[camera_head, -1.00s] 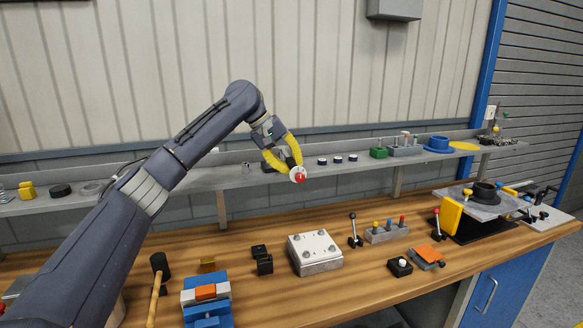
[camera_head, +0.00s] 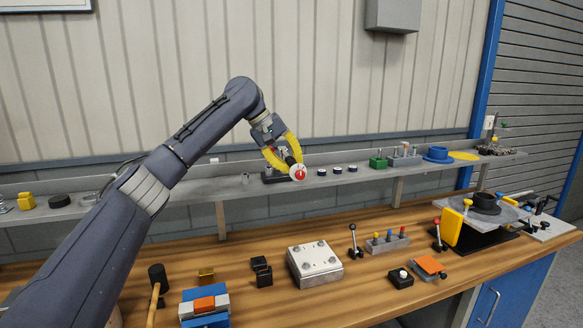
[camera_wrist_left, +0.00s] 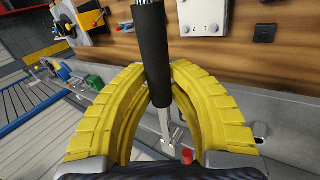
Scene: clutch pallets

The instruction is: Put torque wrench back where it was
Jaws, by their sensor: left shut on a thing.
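My left gripper (camera_head: 283,156) has yellow fingers and is shut on the torque wrench (camera_wrist_left: 153,55). In the head view a round white end with a red centre (camera_head: 299,173) faces the camera at the fingertips. A black stand (camera_head: 270,179) sits on the grey shelf (camera_head: 345,185) behind the gripper, partly hidden by it. I cannot tell whether the wrench touches the stand. My right gripper is not in view.
Several dark round parts (camera_head: 338,170) and a green block (camera_head: 378,162) stand on the shelf to the right. Below, the wooden bench (camera_head: 360,270) holds a pale bolted block (camera_head: 315,262), a mallet (camera_head: 157,280) and a blue vise (camera_head: 205,310).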

